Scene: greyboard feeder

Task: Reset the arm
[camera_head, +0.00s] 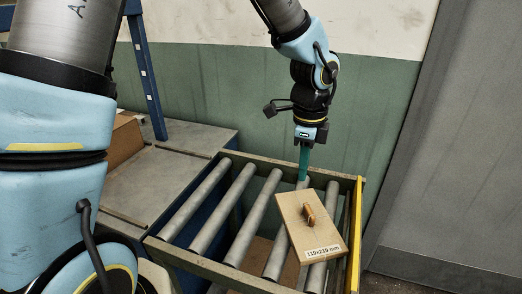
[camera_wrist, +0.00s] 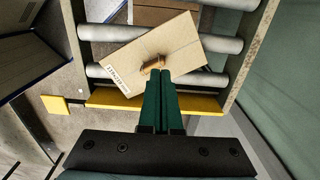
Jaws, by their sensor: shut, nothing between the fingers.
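My gripper (camera_head: 303,176) is shut and empty, with its green fingers pointing down over the far side of the roller feeder (camera_head: 190,262). In the wrist view the two green fingers (camera_wrist: 161,80) lie together. A tan board (camera_head: 293,228) with a brown handle (camera_head: 309,215) and a "119x219 mm" label lies askew on the rollers. In the head view the fingertips are just behind the board's far edge. In the wrist view the board (camera_wrist: 180,45) lies beyond the fingers, and they overlap the handle's lower edge; I cannot tell the height gap.
A yellow strip (camera_head: 355,235) runs along the feeder's right side. A grey bench top (camera_head: 165,185) with a cardboard box (camera_head: 124,140) stands to the left. A green and white wall (camera_head: 210,90) rises behind, and a grey door (camera_head: 455,150) is at the right.

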